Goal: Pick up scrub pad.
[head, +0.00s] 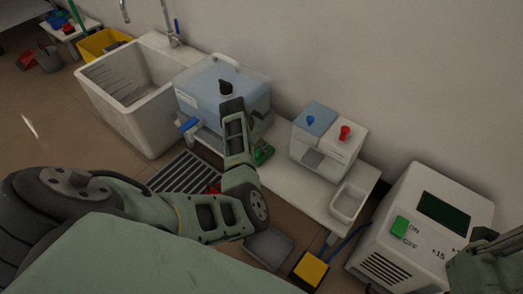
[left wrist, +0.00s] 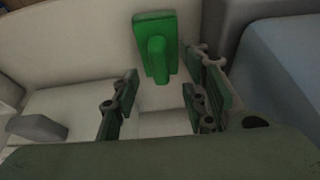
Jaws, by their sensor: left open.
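The scrub pad is bright green with a raised grip bar. In the left wrist view the scrub pad (left wrist: 168,25) lies on a pale surface, just beyond my left gripper (left wrist: 162,82). The gripper's fingers are apart with nothing held between them. In the head view a green part of the pad (head: 264,153) shows on the white bench, beside the blue tank; my left arm hides the rest. My left arm reaches over the bench there, and its fingertips are hard to make out. Only a piece of my right arm shows at the lower right edge.
A blue tank (head: 205,88) stands close beside the pad. A two-part dispenser (head: 325,140) and a small white tray (head: 349,201) are on the bench (head: 290,180). A sink (head: 130,95) is left, a white ON/OFF machine (head: 420,225) right.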

